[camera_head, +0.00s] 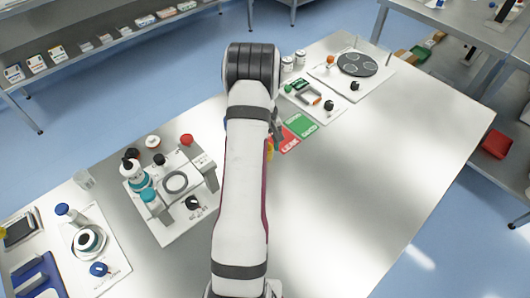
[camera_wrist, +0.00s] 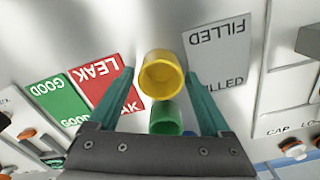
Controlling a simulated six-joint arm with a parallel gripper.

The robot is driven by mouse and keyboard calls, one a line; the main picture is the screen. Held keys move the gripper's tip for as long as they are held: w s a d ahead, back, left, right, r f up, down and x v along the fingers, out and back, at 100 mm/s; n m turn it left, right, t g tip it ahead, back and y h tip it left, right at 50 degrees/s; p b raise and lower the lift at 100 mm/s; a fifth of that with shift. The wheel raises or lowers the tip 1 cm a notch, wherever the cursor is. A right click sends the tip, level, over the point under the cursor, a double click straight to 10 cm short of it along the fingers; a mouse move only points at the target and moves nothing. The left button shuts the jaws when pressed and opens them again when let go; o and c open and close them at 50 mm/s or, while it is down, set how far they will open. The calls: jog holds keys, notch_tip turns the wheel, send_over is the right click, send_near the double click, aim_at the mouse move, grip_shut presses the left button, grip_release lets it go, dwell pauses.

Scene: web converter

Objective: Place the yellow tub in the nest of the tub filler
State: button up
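The yellow tub (camera_wrist: 161,76) stands on the bench in the wrist view, its round opening facing the camera. It lies between the teal fingertips of my gripper (camera_wrist: 160,74), which look spread with a narrow gap beside the tub. In the head view my arm hides most of the tub; a yellow sliver (camera_head: 270,151) shows beside my gripper (camera_head: 276,128). A white station (camera_head: 205,222) with a ring-shaped seat (camera_head: 175,182) stands left of my arm. Its label is too small to read, so I cannot tell whether it is the tub filler.
A green tub (camera_wrist: 165,116) sits close behind the yellow one, with a blue item (camera_wrist: 188,134) partly hidden. Red LEAK (camera_wrist: 97,88) and green GOOD (camera_wrist: 55,101) cards lie left, a grey FILLED card (camera_wrist: 220,50) right. The bench (camera_head: 370,170) right of my arm is clear.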

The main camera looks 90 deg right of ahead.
grip_shut()
jog(key=shift+r, duration=0.15)
